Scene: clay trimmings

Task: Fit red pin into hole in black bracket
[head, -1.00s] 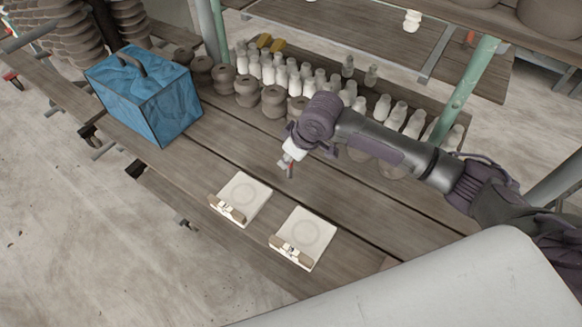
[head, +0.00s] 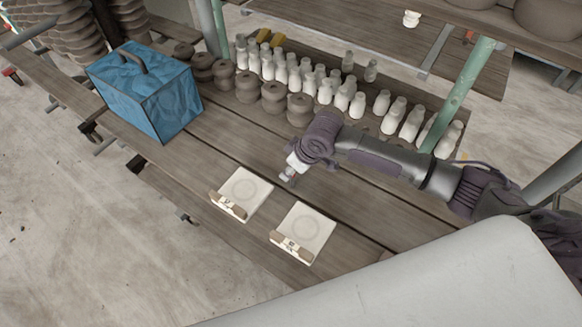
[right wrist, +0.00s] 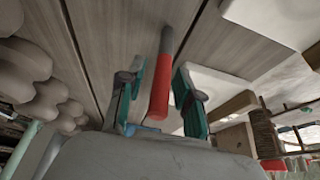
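The red pin (right wrist: 160,90) shows in the right wrist view as a slim rod with a thinner grey end. It lies between the teal fingers of my right gripper (right wrist: 161,88), with visible gaps on both sides. In the head view my right gripper (head: 288,178) is low over the bench, behind the two white plates; the pin is hardly visible there. My left gripper is out of view.
A blue box (head: 150,95) stands at the left of the plank bench (head: 215,140). Rows of white bottles (head: 300,72) and brown clay pots (head: 273,97) stand behind. A green post (head: 460,98) rises at the right. Bare planks lie between box and plates.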

